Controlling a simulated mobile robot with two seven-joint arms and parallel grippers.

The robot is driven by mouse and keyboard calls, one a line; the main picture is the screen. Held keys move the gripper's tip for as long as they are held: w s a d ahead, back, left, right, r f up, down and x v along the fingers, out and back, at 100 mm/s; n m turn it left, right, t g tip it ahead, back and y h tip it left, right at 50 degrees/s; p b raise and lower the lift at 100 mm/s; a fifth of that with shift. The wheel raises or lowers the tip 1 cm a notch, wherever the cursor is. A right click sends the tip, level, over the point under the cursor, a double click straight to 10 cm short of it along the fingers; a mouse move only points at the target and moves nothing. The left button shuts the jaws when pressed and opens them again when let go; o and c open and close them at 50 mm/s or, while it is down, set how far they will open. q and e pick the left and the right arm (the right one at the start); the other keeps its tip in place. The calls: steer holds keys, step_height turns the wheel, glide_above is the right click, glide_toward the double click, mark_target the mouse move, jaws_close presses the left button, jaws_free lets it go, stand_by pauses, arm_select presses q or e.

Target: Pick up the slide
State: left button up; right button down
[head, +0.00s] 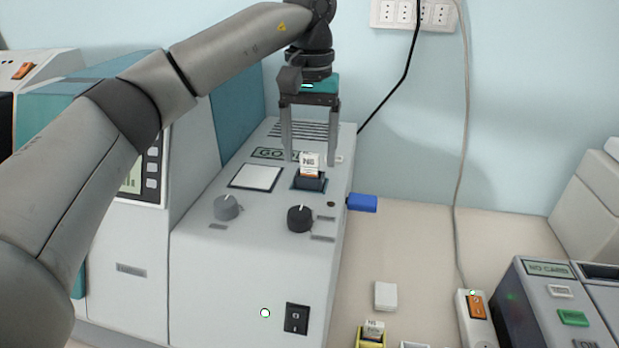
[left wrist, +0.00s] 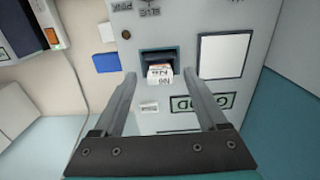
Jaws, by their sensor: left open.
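The slide (head: 309,162), with a white label and an orange band, stands upright in a dark slot (head: 309,182) on top of the grey machine. It also shows in the left wrist view (left wrist: 160,75), with its lower end in the slot (left wrist: 157,58). My left gripper (head: 311,162) points down over the machine, its two fingers apart. In the left wrist view the fingers (left wrist: 163,82) lie on either side of the slide with gaps, and nothing is held. Whether the fingertips are level with the slide is hard to tell. My right gripper is not in view.
The grey machine (head: 250,265) has a white square pad (head: 256,177) and knobs (head: 300,218) near the slot. Another slide (head: 373,329) stands in a yellow holder at the bottom.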

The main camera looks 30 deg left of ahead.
arm_select(q)
steer(key=shift+f, duration=0.8)
steer(key=shift+c, duration=0.2)
jaws_close()
